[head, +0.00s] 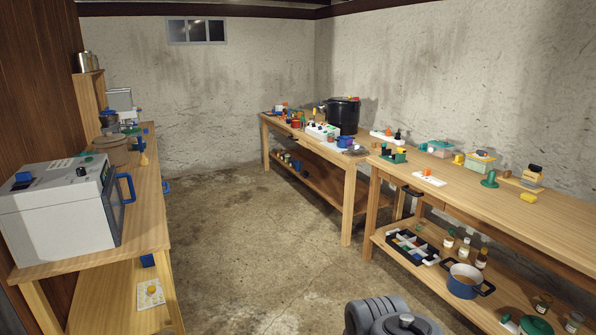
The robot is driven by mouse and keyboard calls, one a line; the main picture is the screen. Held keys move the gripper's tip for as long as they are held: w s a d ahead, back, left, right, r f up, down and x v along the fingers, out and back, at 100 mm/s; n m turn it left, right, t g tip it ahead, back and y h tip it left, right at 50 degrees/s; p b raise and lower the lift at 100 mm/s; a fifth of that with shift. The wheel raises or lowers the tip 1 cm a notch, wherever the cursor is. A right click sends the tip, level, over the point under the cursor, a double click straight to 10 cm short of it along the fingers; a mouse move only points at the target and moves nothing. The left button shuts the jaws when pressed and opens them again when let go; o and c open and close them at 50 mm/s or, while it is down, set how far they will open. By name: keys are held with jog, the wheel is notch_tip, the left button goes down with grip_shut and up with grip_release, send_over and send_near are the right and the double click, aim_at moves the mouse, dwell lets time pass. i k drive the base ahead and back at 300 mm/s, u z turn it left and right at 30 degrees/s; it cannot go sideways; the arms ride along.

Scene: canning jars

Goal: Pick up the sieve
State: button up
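I cannot make out the sieve for certain among the many small items. A small greyish round item (356,150) lies at the near end of the far right table (346,178), too small to identify. Several small metal and dark items also stand at the back of the left bench (145,205), partly hidden behind one another. My gripper is not in view; only a grey part of my own body shows at the bottom edge.
A white machine (50,215) with a blue handle fills the near left bench. A big black pot (342,115) stands on the far table. The near right table (480,190) has a lower shelf with a blue pot (462,289). The concrete floor (240,230) between is clear.

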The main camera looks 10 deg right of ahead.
aim_at(355, 147)
jog(key=z, duration=0.4)
jog(key=i, duration=5.35)
jog(key=u, duration=0.85)
jog(key=i, duration=1.25)
jog(key=u, duration=0.35)
